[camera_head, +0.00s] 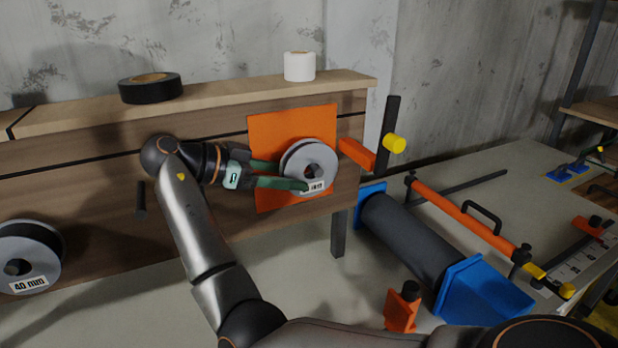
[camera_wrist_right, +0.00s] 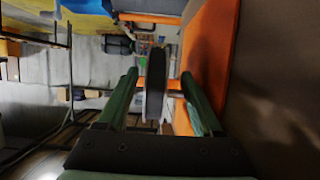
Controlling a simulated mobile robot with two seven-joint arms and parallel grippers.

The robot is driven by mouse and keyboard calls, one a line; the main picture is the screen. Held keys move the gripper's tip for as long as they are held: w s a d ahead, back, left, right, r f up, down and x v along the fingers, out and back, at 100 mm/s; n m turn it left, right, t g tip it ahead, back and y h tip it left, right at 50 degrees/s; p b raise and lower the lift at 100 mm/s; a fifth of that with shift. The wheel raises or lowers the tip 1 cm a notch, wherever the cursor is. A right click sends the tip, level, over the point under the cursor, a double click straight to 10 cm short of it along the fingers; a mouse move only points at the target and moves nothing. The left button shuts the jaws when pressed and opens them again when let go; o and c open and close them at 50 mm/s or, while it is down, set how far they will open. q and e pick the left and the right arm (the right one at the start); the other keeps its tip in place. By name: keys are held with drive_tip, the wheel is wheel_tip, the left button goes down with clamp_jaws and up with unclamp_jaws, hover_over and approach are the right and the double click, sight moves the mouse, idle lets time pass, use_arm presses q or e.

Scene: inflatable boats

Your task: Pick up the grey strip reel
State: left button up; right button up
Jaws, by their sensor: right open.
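The grey strip reel (camera_head: 322,158) hangs on an orange panel (camera_head: 268,130) at the right end of the wooden board. It has a light grey rim and a white label, partly hidden by a finger. My right gripper (camera_head: 291,176) is open, with its green fingers reaching to the reel's left side. In the right wrist view the reel (camera_wrist_right: 155,85) shows edge-on between the open fingers (camera_wrist_right: 160,76), and I cannot tell whether either touches it. My left gripper is not in view.
Another reel (camera_head: 45,250) marked 40 mm hangs at the far left. A black roll (camera_head: 150,90) and a white roll (camera_head: 299,67) stand on the ledge above. An orange peg (camera_head: 357,155) projects right of the panel. A dark cylinder (camera_head: 410,235) with blue ends lies on the table.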

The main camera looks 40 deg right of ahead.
sight(309, 177)
drive_tip(key=b+x, duration=0.1)
drive_tip(key=x, duration=0.6)
drive_tip(key=shift+s+r+b, duration=0.2)
drive_tip(key=shift+s+b, duration=0.05)
drive_tip(key=shift+b, duration=0.15)
drive_tip(key=shift+d, duration=0.1)
drive_tip(key=shift+c, duration=0.4)
clamp_jaws()
drive_tip(key=shift+r, duration=0.1)
